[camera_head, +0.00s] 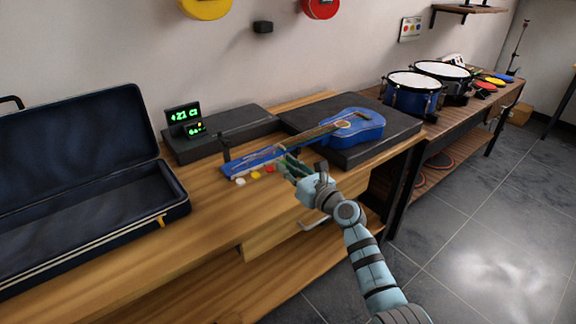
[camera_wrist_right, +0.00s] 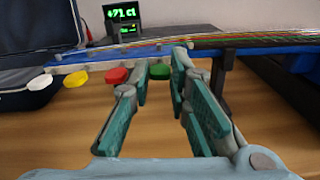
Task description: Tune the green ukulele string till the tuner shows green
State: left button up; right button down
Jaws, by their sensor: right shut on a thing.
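The blue ukulele (camera_head: 352,126) lies with its body on a dark padded stand and its neck pointing left. Its blue headstock (camera_wrist_right: 75,55) has white (camera_wrist_right: 41,81), yellow (camera_wrist_right: 76,79), red (camera_wrist_right: 117,75) and green (camera_wrist_right: 160,71) pegs along the near edge. My right gripper (camera_wrist_right: 160,74) is shut on the green peg, with one finger on each side. In the head view the gripper (camera_head: 287,165) reaches the headstock from the front and hides that peg. The tuner (camera_head: 184,115) stands behind the headstock, showing green digits that look like a plus reading. My left gripper is out of view.
An open dark instrument case (camera_head: 75,190) fills the left of the wooden bench. A thin dark post (camera_head: 226,150) stands by the headstock. Drums (camera_head: 412,92) sit on another table at right. The bench front (camera_head: 150,255) is clear.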

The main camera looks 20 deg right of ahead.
jog(key=m+p, duration=0.2)
jog(key=m, duration=0.1)
jog(key=shift+r, duration=0.15)
jog(key=m+p, duration=0.2)
jog(key=shift+m, duration=0.4)
jog(key=m+p, duration=0.1)
jog(key=m, duration=0.2)
jog(key=shift+p, duration=0.4)
jog(key=shift+d+m+p, duration=0.1)
jog(key=shift+m+p, duration=0.6)
jog(key=shift+m, duration=1.2)
jog(key=shift+f, duration=0.2)
jog(key=c, duration=1.8)
grip_release()
jog(key=v, duration=1.2)
